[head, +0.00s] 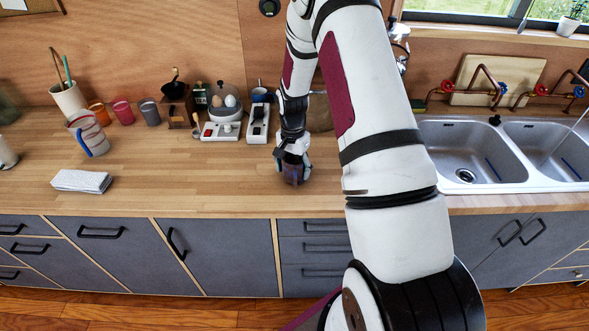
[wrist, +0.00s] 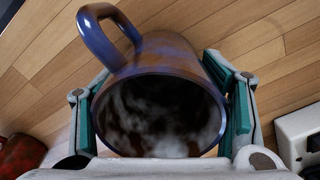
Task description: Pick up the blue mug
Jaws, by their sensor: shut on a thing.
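The blue mug (wrist: 185,55) fills the middle of the wrist view, with brown patches on its side and a pale, stained inside. Its mouth faces the wrist camera and its blue handle (wrist: 97,35) sticks out to the upper left. My gripper (wrist: 165,115) is shut on the mug, with one green-padded finger on each side of its body. In the head view the mug (head: 293,174) is a small dark shape under my gripper (head: 292,162), low over the wooden counter. I cannot tell whether the mug touches the counter.
A kitchen scale (head: 258,122) and an egg cooker (head: 223,112) stand behind my gripper to the left. A striped pitcher (head: 88,134) and a folded towel (head: 81,181) are further left. A double sink (head: 470,160) lies right. Counter between towel and gripper is clear.

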